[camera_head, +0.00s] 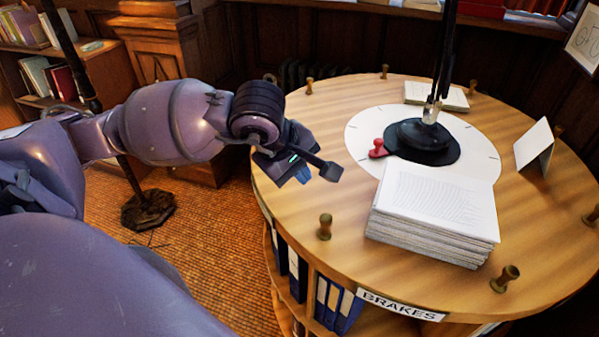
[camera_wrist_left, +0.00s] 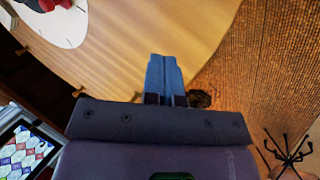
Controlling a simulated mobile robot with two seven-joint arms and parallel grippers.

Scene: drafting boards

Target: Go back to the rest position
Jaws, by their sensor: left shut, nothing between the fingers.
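My left arm comes in from the left in the head view. Its gripper (camera_head: 303,174) is over the left edge of the round wooden table (camera_head: 290,190). In the left wrist view the two blue fingers of the left gripper (camera_wrist_left: 164,72) are together, with nothing between them. The tabletop (camera_wrist_left: 130,35) lies beyond them, and the orange floor shows to the right. My right gripper is in neither view.
A paper stack (camera_head: 435,215), a red-handled stamp (camera_head: 377,149) and a black lamp base (camera_head: 425,140) are on the table. Small wooden pegs (camera_head: 325,227) ring its edge. A dark stand (camera_head: 148,210) is on the floor at left. The tabletop's left part is bare.

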